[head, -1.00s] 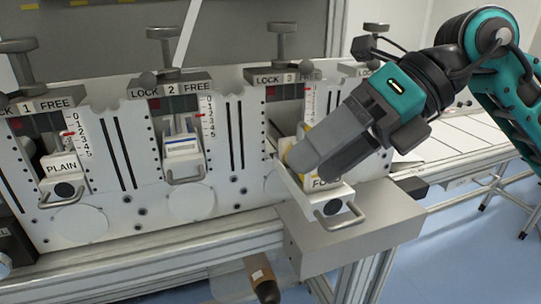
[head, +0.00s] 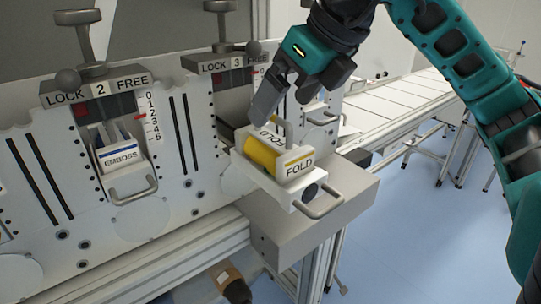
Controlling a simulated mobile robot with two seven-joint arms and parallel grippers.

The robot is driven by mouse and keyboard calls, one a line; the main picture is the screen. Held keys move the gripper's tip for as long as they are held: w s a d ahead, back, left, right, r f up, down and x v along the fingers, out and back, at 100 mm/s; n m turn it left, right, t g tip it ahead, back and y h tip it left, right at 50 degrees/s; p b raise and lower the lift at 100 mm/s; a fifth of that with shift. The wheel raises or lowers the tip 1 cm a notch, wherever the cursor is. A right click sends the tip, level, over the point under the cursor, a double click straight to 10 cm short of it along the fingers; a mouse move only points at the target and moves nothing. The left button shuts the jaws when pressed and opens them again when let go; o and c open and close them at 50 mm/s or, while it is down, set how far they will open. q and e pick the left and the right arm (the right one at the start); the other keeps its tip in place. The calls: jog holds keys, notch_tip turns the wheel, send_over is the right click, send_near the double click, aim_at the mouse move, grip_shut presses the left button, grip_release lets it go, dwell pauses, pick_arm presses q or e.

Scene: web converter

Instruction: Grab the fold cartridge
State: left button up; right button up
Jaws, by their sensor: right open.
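The fold cartridge (head: 300,166) is a white block with a yellow roller, labelled FOLD on its front. It sits at station 3, sticking out from the machine face over a grey metal block. A loop handle (head: 285,128) stands on its top and a metal pull handle (head: 318,204) is at its front. My right gripper (head: 277,104) is open, pointing down just above and behind the cartridge's top, close to the loop handle. I cannot tell whether a finger touches it. My left gripper is out of view.
The emboss cartridge (head: 122,157) sits in station 2 to the left. Knobbed clamps (head: 222,45) rise above the stations. The grey block (head: 335,210) juts out below the fold cartridge. A conveyor (head: 415,95) runs behind at the right. The blue floor (head: 420,240) at the right front is clear.

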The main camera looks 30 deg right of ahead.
aim_at(272, 144)
jog(key=x, duration=0.6)
jog(key=shift+w+d+f, duration=0.2)
jog(key=shift+w+f, duration=0.05)
jog(key=shift+w, duration=0.15)
grip_shut()
dwell(0.7)
jog(key=shift+r, duration=0.1)
